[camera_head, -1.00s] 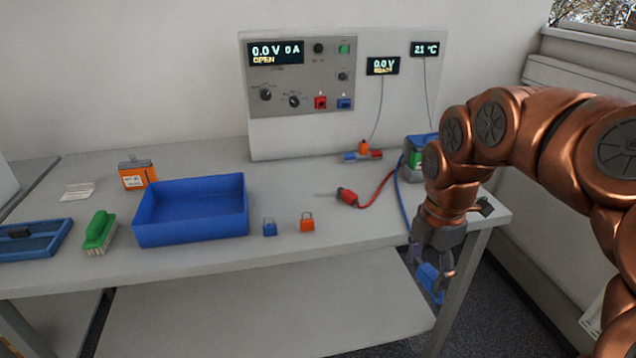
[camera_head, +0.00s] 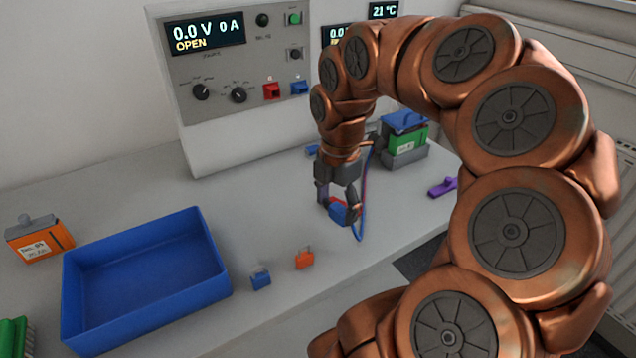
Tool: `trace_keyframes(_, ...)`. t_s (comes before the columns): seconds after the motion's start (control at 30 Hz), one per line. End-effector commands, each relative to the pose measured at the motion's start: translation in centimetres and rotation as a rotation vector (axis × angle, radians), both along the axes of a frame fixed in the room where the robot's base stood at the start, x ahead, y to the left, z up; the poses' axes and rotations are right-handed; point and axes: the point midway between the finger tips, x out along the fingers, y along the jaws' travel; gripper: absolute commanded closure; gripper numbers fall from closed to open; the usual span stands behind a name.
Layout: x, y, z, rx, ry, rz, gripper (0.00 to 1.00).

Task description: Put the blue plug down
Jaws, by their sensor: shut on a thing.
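My gripper (camera_head: 337,206) is shut on the blue plug (camera_head: 341,214), over the right part of the bench. I cannot tell whether the plug touches the bench top. A blue cable (camera_head: 361,222) loops up from the plug on its right side. A bit of red shows just behind the plug, mostly hidden by the gripper. The bench top (camera_head: 270,205) is bare to the left of the gripper.
Orange (camera_head: 304,259) and blue (camera_head: 260,279) padlocks stand left of the gripper, beside a blue bin (camera_head: 72,300). A green and blue battery (camera_head: 405,140) sits in a grey holder behind right. A purple object (camera_head: 442,187) lies right. The cycler panel (camera_head: 225,70) stands behind.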

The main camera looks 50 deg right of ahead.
Motion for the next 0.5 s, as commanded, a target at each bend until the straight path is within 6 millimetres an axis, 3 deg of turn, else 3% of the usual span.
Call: trace_keyframes(0.5,4.8,-5.2,-0.6,0.001,0.002,0.000,0.72)
